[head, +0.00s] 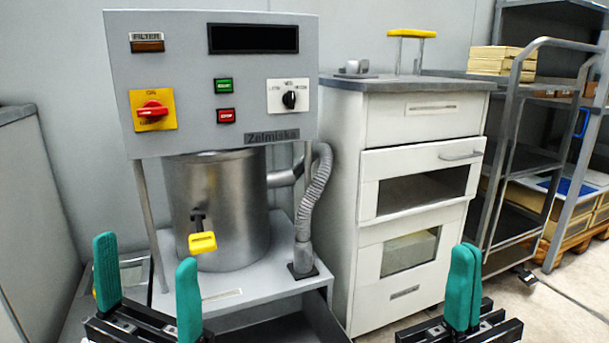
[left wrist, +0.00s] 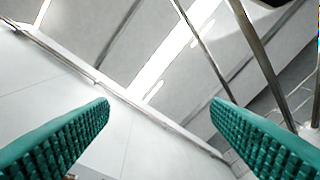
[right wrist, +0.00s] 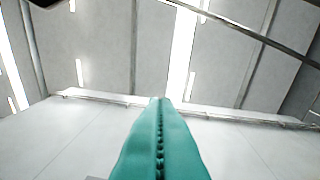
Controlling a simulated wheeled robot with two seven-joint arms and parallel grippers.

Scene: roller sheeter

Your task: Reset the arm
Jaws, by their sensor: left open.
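My left gripper (head: 147,290) is at the bottom left of the head view, fingers pointing up and wide apart, with nothing between them. In the left wrist view its two green fingers (left wrist: 160,110) stand apart with wall and ceiling behind. My right gripper (head: 463,290) is at the bottom right of the head view, its green fingers pressed together. In the right wrist view the fingers (right wrist: 160,135) meet along a seam, with nothing seen between them. Both grippers are in front of the machines and apart from each other.
A grey machine with a control panel (head: 214,85), metal drum (head: 222,210) and yellow-tipped lever (head: 202,242) stands behind my left gripper. A white cabinet (head: 405,200) with a yellow handle (head: 411,34) on top stands right of it. A metal rack (head: 520,170) is at the right. Floor (head: 560,305) shows at lower right.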

